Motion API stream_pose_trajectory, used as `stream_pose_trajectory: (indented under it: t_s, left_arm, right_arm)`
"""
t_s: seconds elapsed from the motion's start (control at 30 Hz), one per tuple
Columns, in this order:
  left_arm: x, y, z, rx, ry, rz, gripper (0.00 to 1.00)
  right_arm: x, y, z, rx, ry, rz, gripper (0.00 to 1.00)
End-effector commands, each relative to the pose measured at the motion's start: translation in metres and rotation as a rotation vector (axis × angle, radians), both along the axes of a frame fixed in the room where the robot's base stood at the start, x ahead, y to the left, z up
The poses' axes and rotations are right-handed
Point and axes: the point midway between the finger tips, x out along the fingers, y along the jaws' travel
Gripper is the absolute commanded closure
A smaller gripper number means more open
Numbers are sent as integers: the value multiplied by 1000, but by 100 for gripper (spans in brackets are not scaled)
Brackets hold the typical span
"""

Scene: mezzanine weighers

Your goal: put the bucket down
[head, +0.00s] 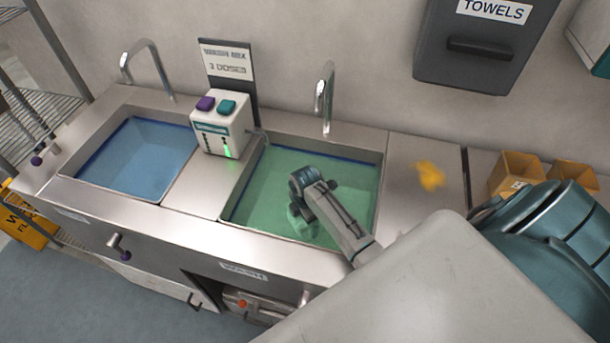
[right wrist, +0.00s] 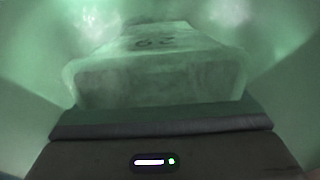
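My right gripper (head: 303,218) reaches down into the green liquid of the right-hand sink basin (head: 230,206). Its tips are under the surface and blurred. In the right wrist view everything is tinted green. A pale, box-like shape with upside-down figures (right wrist: 155,72) lies straight ahead of the wrist, close against a dark bar. I cannot tell whether this shape is the bucket or part of the gripper. No bucket can be clearly made out in the head view. Whether the right fingers are open or shut is hidden. My left gripper is not in view.
A left-hand basin (head: 135,157) holds blue liquid. A white dispenser (head: 222,127) with purple and teal buttons stands between the basins. Taps (head: 323,98) rise behind. A blurred yellow thing (head: 430,176) shows right of the sink, near small brown boxes (head: 515,172). A towel dispenser (head: 480,45) hangs above.

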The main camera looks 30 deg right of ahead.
Motion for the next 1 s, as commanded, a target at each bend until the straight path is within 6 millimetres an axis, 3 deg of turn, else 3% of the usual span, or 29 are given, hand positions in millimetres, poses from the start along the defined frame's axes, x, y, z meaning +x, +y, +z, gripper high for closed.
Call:
stream_pose_trajectory:
  t_s: [0.37,0.87,1.0]
  left_arm:
    - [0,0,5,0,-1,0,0]
    - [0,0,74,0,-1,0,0]
    - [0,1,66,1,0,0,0]
  right_arm:
    - [0,0,8,0,1,0,0]
    - [1,0,72,0,0,0,0]
    - [1,-1,94,-1,-3,0,0]
